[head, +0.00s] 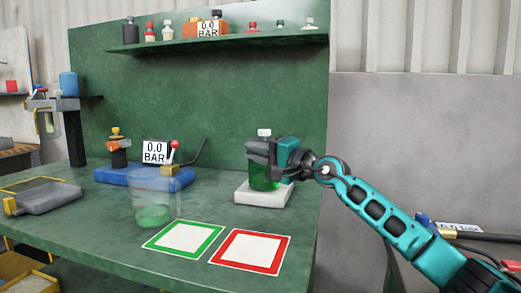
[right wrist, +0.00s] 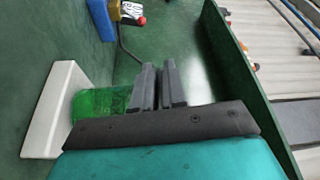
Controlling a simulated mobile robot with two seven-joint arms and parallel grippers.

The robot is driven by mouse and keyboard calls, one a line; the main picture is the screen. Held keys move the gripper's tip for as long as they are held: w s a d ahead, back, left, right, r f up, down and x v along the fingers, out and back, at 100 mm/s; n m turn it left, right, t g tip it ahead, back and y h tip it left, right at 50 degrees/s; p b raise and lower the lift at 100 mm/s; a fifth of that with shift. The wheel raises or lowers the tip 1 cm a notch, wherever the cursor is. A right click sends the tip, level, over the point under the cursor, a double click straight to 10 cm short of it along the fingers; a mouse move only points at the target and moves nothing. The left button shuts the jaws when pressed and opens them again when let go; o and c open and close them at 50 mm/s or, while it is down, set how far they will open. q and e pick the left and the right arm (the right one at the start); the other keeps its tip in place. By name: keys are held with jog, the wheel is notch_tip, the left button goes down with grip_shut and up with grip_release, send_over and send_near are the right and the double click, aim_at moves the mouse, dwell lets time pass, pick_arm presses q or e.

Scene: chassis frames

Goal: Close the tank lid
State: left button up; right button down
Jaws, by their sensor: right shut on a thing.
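A bottle of green liquid (head: 264,182) with a white cap (head: 264,132) stands upright on a white block (head: 262,194) at the right of the table. My right gripper (head: 260,150) is shut on the upper part of this bottle, just below the cap. In the right wrist view the dark fingers (right wrist: 158,88) are close together beside the green bottle (right wrist: 100,105); the gripped part is hidden. A low grey tray-like tank (head: 48,200) with a yellow-edged frame (head: 30,184) stands at the left; I cannot tell how its lid sits. My left gripper is out of view.
A clear beaker (head: 153,200) with green liquid stands left of a green-framed square (head: 184,239) and a red-framed square (head: 250,250). A blue base (head: 145,178) with a gauge and red-knobbed lever is behind. A shelf (head: 220,42) of bottles hangs above.

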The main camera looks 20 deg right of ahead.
jog(key=shift+w+d+f+h, duration=0.1)
jog(key=shift+w+d+h, duration=0.15)
jog(key=shift+d, duration=0.3)
jog(key=c, duration=1.6)
grip_release()
jog(key=shift+o, duration=0.8)
jog(key=shift+w+f, duration=0.2)
jog(key=shift+o, duration=1.3)
jog(key=shift+f, duration=0.1)
jog(key=shift+a, duration=0.1)
